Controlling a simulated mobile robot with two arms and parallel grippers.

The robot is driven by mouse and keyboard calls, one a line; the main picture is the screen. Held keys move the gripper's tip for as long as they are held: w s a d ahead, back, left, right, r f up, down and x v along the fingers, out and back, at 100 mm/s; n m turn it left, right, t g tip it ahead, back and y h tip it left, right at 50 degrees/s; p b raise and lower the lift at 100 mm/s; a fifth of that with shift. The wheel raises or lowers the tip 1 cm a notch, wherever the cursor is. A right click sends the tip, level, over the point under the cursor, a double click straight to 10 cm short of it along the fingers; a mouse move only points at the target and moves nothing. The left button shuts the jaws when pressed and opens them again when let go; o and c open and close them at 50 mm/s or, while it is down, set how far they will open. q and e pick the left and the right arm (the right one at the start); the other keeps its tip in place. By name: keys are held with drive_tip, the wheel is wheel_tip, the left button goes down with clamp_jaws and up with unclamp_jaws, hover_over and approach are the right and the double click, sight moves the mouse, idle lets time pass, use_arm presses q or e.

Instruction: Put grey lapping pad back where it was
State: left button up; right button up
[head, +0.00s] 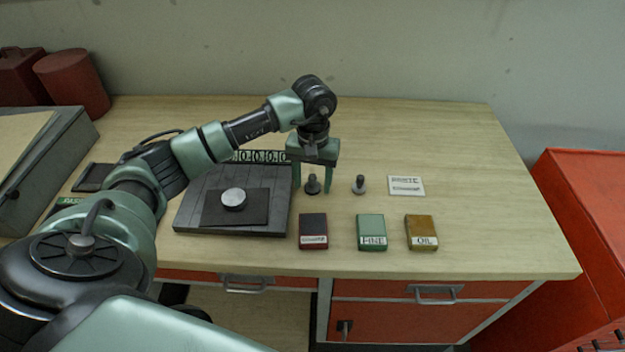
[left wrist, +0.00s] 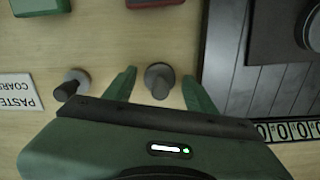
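Two small knobbed pieces stand upright on the table: a dark one (head: 312,184) and a lighter grey one (head: 358,185) to its right. Neither bears a readable name, so I cannot tell for sure which is the grey lapping pad. My left gripper (head: 313,190) points down over the dark piece with its fingers open. In the left wrist view the dark piece (left wrist: 160,80) stands between the fingertips, with gaps on both sides. The lighter grey piece (left wrist: 72,84) stands outside the fingers there. My right gripper is not in view.
A slatted dark plate (head: 188,200) bears a black mat (head: 258,210) and a silver disc (head: 234,199). Maroon (head: 313,230), green (head: 371,230) and ochre (head: 421,230) blocks stand in front. A white label card (head: 407,186) lies at the right. The table's right end is clear.

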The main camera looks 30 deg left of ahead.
sight(313, 176)
use_arm(q)
drive_tip(key=shift+r, duration=0.1)
drive_tip(key=shift+r, duration=0.2)
wheel_tip(313, 176, up, 11)
drive_tip(key=b, duration=0.3)
drive_tip(key=shift+d+f, duration=0.1)
drive_tip(key=shift+f, duration=0.05)
drive_tip(key=shift+r, duration=0.5)
idle(0.9)
